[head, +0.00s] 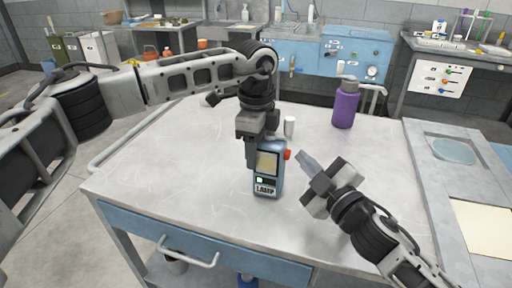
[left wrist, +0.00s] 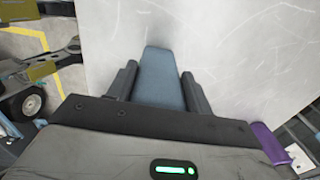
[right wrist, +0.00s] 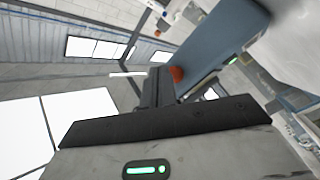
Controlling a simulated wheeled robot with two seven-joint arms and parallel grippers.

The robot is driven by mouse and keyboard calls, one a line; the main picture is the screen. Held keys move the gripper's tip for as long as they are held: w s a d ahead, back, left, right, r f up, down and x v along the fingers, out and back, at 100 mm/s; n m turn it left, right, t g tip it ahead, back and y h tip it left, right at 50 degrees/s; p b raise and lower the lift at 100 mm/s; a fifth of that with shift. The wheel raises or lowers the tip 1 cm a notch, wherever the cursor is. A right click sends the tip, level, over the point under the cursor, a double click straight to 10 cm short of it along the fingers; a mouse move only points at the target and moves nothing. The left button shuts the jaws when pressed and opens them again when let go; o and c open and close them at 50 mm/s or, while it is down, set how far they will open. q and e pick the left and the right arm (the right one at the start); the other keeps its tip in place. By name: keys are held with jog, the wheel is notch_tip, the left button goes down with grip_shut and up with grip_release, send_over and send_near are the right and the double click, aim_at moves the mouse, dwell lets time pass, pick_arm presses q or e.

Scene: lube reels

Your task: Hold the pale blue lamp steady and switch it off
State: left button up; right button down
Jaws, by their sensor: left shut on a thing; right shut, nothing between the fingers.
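The pale blue lamp (head: 276,182) stands upright on the grey table, marked LAMP, with a pale panel and a small green light on its front. A red-orange button (head: 287,154) sticks out of its right side. My left gripper (head: 260,140) is shut on the lamp's upper part from above; the left wrist view shows the lamp (left wrist: 163,75) between the fingers. My right gripper (head: 308,162) is shut and empty, to the right of the lamp, fingertips pointing at the button with a small gap. In the right wrist view the button (right wrist: 175,74) sits just beyond the fingertips.
A purple bottle (head: 345,106) stands at the table's back right. A grey panel with a round blue disc (head: 453,150) lies at the right. The table's left part is clear.

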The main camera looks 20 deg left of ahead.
jog(key=d, duration=0.6)
dwell(0.5)
pick_arm(q)
jog(key=o, duration=1.3)
jog(key=shift+r, duration=0.1)
